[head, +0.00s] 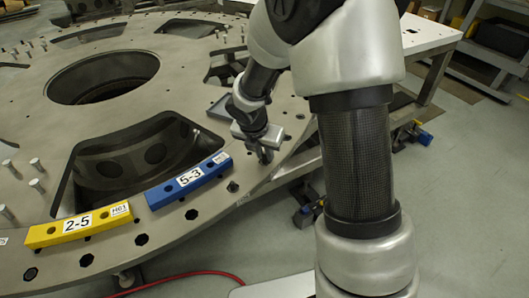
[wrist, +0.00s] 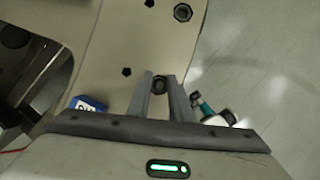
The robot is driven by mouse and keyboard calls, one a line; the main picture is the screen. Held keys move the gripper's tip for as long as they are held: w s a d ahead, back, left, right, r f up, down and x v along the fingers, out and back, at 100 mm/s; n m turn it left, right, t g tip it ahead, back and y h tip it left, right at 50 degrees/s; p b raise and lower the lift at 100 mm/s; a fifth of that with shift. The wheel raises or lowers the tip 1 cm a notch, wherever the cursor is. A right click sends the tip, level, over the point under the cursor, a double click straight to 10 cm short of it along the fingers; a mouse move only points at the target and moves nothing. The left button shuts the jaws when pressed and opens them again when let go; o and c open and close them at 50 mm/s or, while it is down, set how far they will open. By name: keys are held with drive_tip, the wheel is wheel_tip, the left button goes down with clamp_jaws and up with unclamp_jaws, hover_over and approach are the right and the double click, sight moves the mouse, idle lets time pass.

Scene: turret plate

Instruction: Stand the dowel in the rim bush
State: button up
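My gripper (head: 265,153) points down low over the right rim of the grey turret plate (head: 210,210). In the wrist view its two fingers (wrist: 159,88) stand a little apart. A dark round thing (wrist: 159,84) shows between their tips; I cannot tell whether it is the dowel's end or a bush below. A dark round fitting (head: 232,187) lies on the rim by the blue block, nearer the head camera than my gripper. No dowel is clearly made out at the fingers.
A blue block marked 5-3 (head: 188,180) and a yellow block marked 2-5 (head: 78,224) lie along the rim; the blue one also shows in the wrist view (wrist: 89,103). Several pegs stand at left. Large openings cut the plate.

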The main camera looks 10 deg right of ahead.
drive_tip(key=shift+o, duration=1.3)
drive_tip(key=p+v, duration=0.4)
drive_tip(key=v, duration=1.3)
drive_tip(key=shift+r+p, duration=0.25)
drive_tip(key=shift+p, duration=0.15)
